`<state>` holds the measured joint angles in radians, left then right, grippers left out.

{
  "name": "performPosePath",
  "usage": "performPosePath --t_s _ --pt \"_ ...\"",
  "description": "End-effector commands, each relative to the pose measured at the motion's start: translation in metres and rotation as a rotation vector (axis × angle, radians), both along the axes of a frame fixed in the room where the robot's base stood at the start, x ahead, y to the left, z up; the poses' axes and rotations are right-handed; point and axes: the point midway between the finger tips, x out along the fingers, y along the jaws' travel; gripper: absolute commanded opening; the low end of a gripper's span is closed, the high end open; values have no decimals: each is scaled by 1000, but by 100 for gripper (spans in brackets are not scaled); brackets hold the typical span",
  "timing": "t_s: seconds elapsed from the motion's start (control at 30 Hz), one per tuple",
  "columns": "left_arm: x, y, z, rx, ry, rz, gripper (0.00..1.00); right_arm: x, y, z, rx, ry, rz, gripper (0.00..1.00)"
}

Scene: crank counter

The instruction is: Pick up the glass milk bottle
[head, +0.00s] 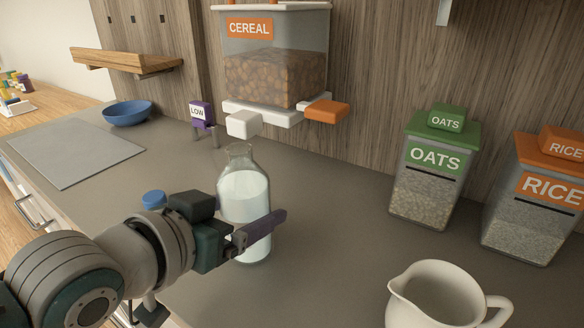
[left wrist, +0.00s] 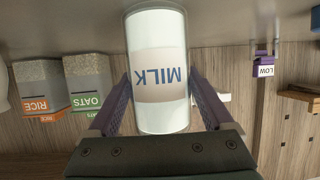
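The glass milk bottle (head: 244,190), clear with white milk inside, stands upright on the counter near the middle of the head view. My left gripper (head: 262,232) has its fingers on either side of the bottle's body; the near finger crosses in front of it and the far one is hidden. In the left wrist view the bottle (left wrist: 158,55) shows upside down, its MILK label facing me, between the two purple fingers. The fingertips lie at the bottle's edges; whether they press on it is unclear. My right gripper is out of view.
A cereal dispenser (head: 272,75) hangs behind the bottle. Oats (head: 425,195) and rice (head: 525,228) containers stand right, with a cream pitcher (head: 440,298) in front. A blue cap (head: 153,199) shows behind my arm. A blue bowl (head: 128,113) is at the back left.

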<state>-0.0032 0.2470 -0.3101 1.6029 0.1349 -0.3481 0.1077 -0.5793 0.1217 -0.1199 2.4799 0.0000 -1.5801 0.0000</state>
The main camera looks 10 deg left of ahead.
Motion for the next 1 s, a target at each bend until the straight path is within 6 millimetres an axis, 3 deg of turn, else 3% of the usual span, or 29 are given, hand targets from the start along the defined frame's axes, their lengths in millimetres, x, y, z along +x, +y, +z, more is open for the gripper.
performPosePath --t_s 0.07,0.63,1.0 --pt "0 0 0 0 0 0 64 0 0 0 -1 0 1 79" --pt "0 0 0 1 0 0 0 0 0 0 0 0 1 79" --pt "1 0 3 -1 -7 0 0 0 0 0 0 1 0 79"
